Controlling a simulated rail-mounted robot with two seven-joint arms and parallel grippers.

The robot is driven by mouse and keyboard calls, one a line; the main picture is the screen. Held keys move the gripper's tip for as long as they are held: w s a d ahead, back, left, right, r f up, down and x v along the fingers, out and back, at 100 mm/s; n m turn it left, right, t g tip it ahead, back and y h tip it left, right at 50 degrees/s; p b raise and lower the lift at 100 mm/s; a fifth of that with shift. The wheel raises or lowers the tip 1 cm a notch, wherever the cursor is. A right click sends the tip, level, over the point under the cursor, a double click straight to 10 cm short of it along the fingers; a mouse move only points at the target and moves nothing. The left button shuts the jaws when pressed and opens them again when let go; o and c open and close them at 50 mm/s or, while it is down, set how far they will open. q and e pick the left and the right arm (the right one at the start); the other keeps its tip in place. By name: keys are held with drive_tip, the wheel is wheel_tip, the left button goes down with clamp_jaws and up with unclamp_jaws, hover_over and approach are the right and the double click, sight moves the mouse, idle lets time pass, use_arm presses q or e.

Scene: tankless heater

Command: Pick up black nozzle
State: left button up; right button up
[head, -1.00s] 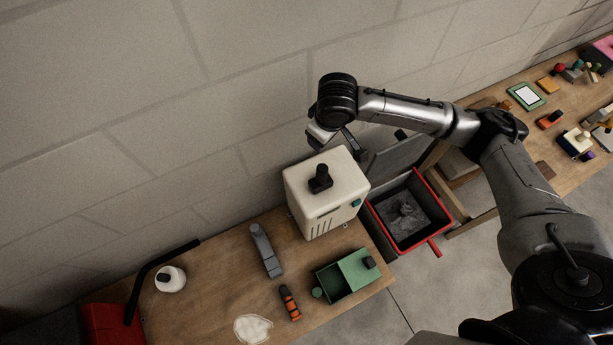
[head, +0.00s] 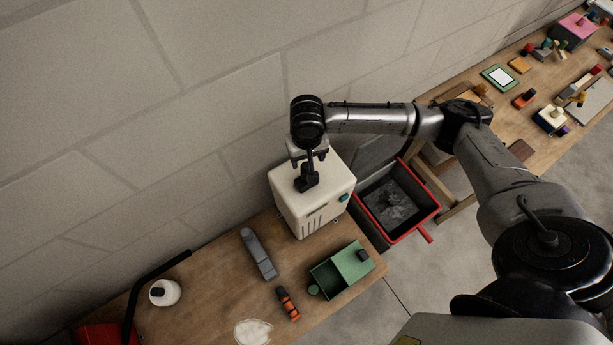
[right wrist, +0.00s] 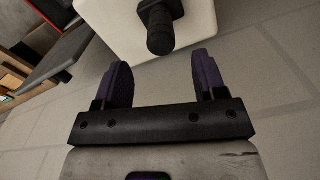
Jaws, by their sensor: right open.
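The black nozzle (head: 304,183) stands on top of the white heater box (head: 316,208) at the table's back right corner. My right gripper (head: 309,157) is above and behind the nozzle, near the wall, and hides part of it in the head view. In the right wrist view the gripper (right wrist: 162,66) is open, with its two dark purple fingers apart and nothing between them. The nozzle (right wrist: 160,30) lies just beyond the fingertips, lined up with the gap. My left gripper is not in view.
The table holds a green box (head: 342,271), a grey tool (head: 258,254), an orange-black tool (head: 288,304) and a white round bottle (head: 165,292). A red-rimmed bin (head: 427,217) stands right of the heater. The block wall is close behind.

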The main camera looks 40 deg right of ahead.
sight(307, 165)
drive_tip(key=shift+f+p, duration=0.3)
drive_tip(key=shift+f, duration=3.05)
drive_tip(key=c, duration=1.2)
